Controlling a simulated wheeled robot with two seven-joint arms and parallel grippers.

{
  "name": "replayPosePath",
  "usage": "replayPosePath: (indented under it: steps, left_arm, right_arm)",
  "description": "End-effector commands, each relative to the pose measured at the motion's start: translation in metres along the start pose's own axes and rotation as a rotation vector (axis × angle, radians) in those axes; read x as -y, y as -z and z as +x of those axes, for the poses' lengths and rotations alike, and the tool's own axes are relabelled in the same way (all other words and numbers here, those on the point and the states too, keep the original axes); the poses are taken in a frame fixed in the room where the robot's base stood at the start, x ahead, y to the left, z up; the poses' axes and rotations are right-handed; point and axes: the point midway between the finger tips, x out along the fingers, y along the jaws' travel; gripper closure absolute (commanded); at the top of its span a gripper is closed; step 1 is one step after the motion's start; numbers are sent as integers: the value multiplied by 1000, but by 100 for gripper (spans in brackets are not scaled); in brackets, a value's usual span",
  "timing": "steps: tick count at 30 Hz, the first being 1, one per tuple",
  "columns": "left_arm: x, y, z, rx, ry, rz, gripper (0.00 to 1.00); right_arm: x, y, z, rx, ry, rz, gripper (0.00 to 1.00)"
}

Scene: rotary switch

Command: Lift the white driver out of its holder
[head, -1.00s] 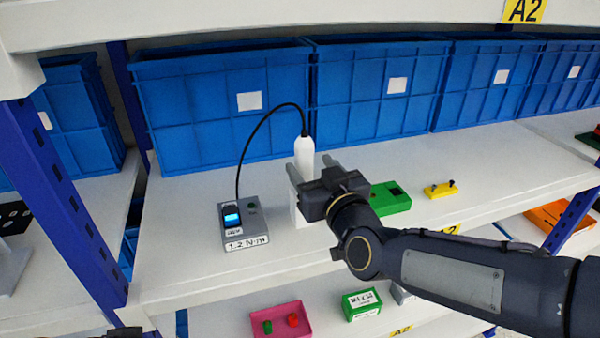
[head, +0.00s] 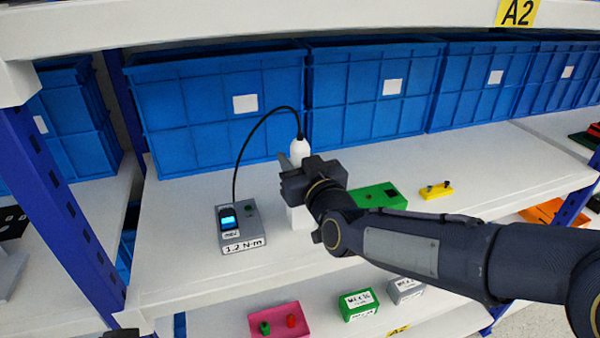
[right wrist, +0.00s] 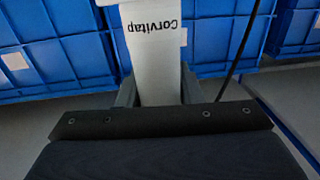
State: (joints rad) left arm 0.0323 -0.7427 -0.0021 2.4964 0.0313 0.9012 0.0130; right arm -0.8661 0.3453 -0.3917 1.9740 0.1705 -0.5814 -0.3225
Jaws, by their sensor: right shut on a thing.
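The white driver (head: 299,149) stands upright on the shelf, with a black cable coming out of its top. In the right wrist view its white body (right wrist: 155,60) shows the word "Corvitap" upside down. My right gripper (head: 291,163) is shut on the driver's body, with a finger on either side of it. The white holder (head: 299,216) shows below the gripper, partly hidden by my arm. I cannot tell whether the driver's lower end is inside it. My left gripper is not in view.
A grey control box (head: 240,228) with a lit display, labelled 1.2 N·m, stands left of the holder; the cable runs to it. Blue bins (head: 220,115) line the back. A green block (head: 378,196) and a yellow piece (head: 436,191) lie to the right. A pink tray (head: 278,322) is on the lower shelf.

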Motion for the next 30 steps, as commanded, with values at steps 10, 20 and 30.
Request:
replayPosePath:
  steps: [10, 20, 30]
  left_arm:
    - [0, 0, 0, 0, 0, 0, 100]
    - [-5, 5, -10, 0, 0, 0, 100]
    - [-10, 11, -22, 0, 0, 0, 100]
  right_arm:
    - [0, 3, 0, -4, 0, 1, 100]
    - [0, 58, 0, -9, 1, 3, 100]
    - [0, 101, 0, -4, 0, 1, 100]
